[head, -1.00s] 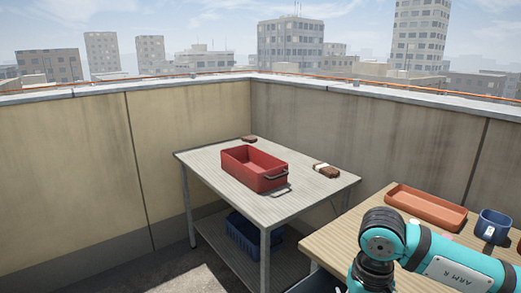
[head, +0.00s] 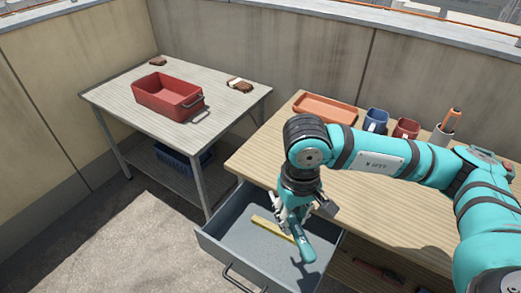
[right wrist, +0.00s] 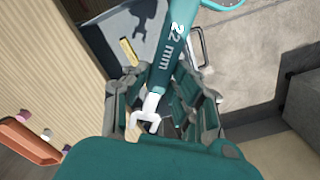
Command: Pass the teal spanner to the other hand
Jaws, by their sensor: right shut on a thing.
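The teal spanner (head: 303,246) hangs from my right gripper (head: 291,213), above the open drawer in the head view. In the right wrist view the spanner (right wrist: 177,42) shows a teal handle marked 22 mm and a pale open-ended jaw. My right gripper (right wrist: 168,103) is shut around it there, close to the pale jaw end, and the handle reaches out beyond the fingers. My left gripper is in neither view.
The grey drawer (head: 222,246) is pulled out of the wooden bench (head: 372,198) and holds a yellow bar (head: 272,228). An orange tray (head: 325,109), blue mug (head: 375,120) and red mug (head: 405,129) stand on the bench. A red crate (head: 163,101) sits on the left table.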

